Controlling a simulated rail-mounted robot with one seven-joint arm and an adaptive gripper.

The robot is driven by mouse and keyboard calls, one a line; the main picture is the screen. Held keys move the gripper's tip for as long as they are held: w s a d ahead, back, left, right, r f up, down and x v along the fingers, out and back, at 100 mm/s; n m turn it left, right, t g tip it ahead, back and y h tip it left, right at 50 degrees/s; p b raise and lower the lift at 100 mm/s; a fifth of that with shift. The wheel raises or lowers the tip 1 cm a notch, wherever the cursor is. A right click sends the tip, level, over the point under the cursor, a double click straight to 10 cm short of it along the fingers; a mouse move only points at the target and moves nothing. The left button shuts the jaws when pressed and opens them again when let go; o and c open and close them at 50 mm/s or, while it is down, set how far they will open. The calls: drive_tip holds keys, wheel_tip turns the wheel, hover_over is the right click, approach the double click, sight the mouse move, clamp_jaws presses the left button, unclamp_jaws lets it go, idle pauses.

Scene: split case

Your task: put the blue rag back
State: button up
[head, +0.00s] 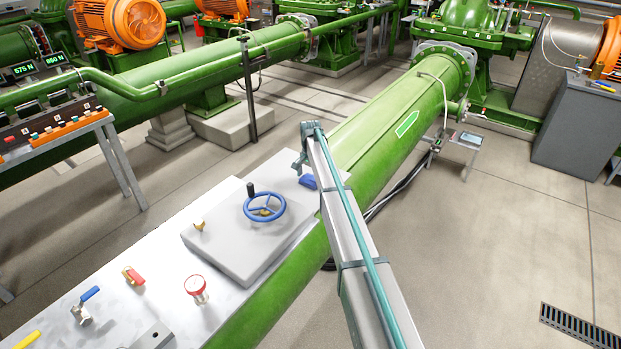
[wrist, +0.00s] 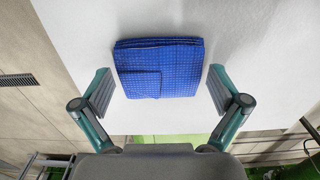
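The blue rag (wrist: 160,68) is a folded, checked cloth lying flat on a white surface in the wrist view. In the head view a small part of the blue rag (head: 308,182) shows at the far right end of the white panel, partly hidden by my arm. My gripper (wrist: 158,82) is open and empty, with one finger on each side of the rag and a gap to both edges. Whether the fingertips are down at the rag's height I cannot tell. In the head view my gripper is mostly hidden at the arm's far end.
The white panel (head: 226,320) carries a raised grey block (head: 228,250) with a blue handwheel (head: 264,207), a red-topped valve (head: 196,288) and several small handles. A large green pipe (head: 390,125) runs alongside. A grey cabinet (head: 577,125) stands at right; the floor before it is clear.

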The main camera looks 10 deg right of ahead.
sight(311, 179)
drive_tip(key=shift+r, duration=0.15)
wheel_tip(311, 179, up, 12)
drive_tip(key=b, duration=0.3)
drive_tip(key=shift+b, duration=0.3)
idle(0.3)
